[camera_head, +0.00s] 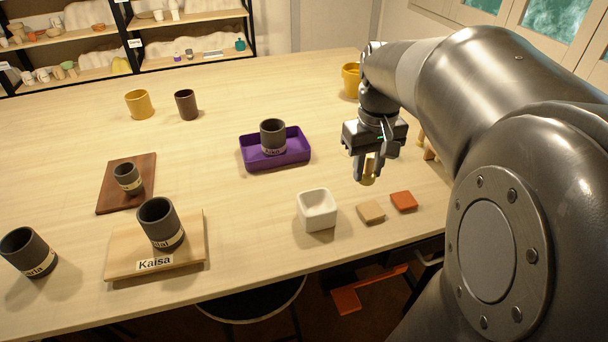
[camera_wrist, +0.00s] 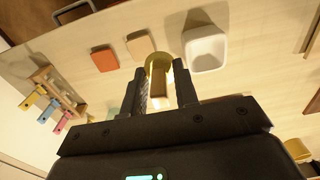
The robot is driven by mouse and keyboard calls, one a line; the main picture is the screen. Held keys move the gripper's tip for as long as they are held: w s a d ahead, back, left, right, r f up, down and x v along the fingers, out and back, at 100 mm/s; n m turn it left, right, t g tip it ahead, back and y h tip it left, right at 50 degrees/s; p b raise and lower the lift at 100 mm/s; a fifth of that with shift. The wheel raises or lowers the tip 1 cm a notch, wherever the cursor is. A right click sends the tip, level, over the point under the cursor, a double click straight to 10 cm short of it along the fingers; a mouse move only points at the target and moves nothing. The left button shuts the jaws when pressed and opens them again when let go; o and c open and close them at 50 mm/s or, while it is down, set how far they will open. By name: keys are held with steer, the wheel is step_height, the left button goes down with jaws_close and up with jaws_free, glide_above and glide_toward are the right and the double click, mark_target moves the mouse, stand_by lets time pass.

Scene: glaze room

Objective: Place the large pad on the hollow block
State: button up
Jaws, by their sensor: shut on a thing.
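My gripper (camera_head: 367,171) is shut on a tan block-like grip with a round olive-yellow disc beneath it, which looks like the large pad (camera_head: 368,181). In the wrist view the pad (camera_wrist: 157,58) shows beyond the fingertips, the tan part between them. It is over the table's right part; whether it touches the table I cannot tell. The hollow block appears to be the white square block with an open hollow on top (camera_head: 318,211). It stands to the left and nearer the front edge, and beside the pad in the wrist view (camera_wrist: 206,50).
A tan tile (camera_head: 370,212) and an orange tile (camera_head: 404,201) lie right of the white block. A purple tray (camera_head: 296,157) with a dark cup (camera_head: 273,135) is behind it. A yellow cup (camera_head: 350,80) stands farther back. Boards with dark cups are at left.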

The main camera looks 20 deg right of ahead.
glide_above(317, 201)
step_height(317, 201, down, 6)
steer(key=shift+f, duration=2.1)
steer(key=shift+f, duration=0.1)
steer(key=o, duration=0.9)
steer(key=shift+o, duration=0.2)
step_height(317, 201, up, 11)
steer(key=s+a+t, duration=0.2)
steer(key=s, duration=0.6)
steer(key=s+a+t, duration=0.2)
steer(key=s+t, duration=0.1)
steer(key=s, duration=0.5)
steer(key=shift+a+f+t, duration=0.2)
steer(key=shift+a+t, duration=0.1)
